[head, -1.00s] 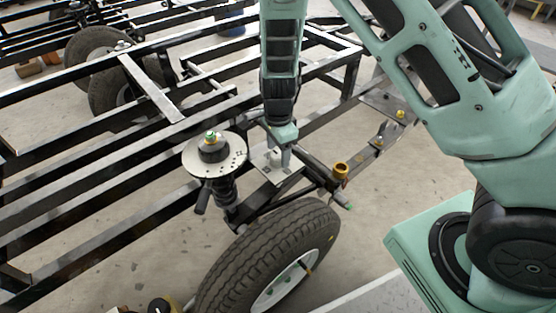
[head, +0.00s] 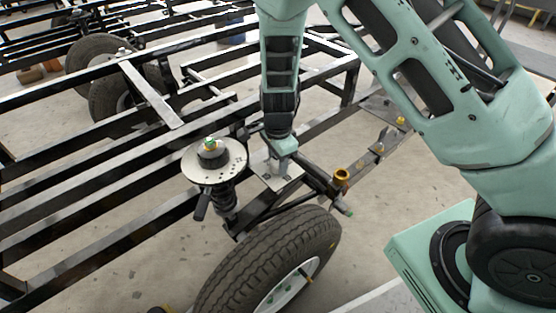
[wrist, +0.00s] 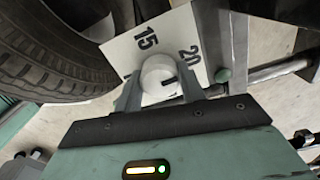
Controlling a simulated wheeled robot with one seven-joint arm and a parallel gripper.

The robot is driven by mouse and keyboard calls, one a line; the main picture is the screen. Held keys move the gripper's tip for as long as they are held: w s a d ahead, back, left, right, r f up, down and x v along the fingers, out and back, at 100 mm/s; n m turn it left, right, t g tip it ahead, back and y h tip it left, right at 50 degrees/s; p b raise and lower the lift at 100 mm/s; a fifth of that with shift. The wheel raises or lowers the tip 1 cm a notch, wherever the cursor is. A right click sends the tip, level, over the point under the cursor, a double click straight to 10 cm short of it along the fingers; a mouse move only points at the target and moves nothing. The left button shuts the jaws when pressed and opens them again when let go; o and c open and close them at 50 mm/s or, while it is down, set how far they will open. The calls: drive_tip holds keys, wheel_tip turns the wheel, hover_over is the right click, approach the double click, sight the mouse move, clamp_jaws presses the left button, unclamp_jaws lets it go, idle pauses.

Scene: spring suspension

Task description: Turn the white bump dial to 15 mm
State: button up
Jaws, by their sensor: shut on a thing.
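The white dial (wrist: 159,76) is a round knob with a short black mark on its face. It sits on a white plate (wrist: 118,48) printed with 15 and 20; a further number at the left is partly hidden by a finger. The black mark points to the right, nearer the 20 than the 15. My gripper (wrist: 161,88) is shut on the dial, one finger on each side. In the head view my gripper (head: 283,168) reaches down onto the plate (head: 279,181), and the dial is mostly hidden by the fingers.
A spring strut with a round scale disc (head: 228,173) stands left of my gripper. A tyre (head: 265,262) lies below, and a brass-coloured cup (head: 341,176) is to the right. Black frame rails (head: 85,200) fill the left side.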

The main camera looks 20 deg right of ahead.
drive_tip(key=shift+r, duration=0.15)
drive_tip(key=n+p, duration=0.3)
drive_tip(key=shift+r, duration=0.1)
drive_tip(key=n+p, duration=0.4)
drive_tip(key=n, duration=0.1)
drive_tip(key=n+p, duration=0.3)
drive_tip(key=n, duration=0.2)
drive_tip(key=shift+w, duration=0.1)
drive_tip(key=shift+f+n+p, duration=0.2)
drive_tip(key=shift+n+p, duration=1.05)
drive_tip(key=shift+n, duration=1.05)
drive_tip(key=shift+a, duration=0.1)
drive_tip(key=o, duration=1)
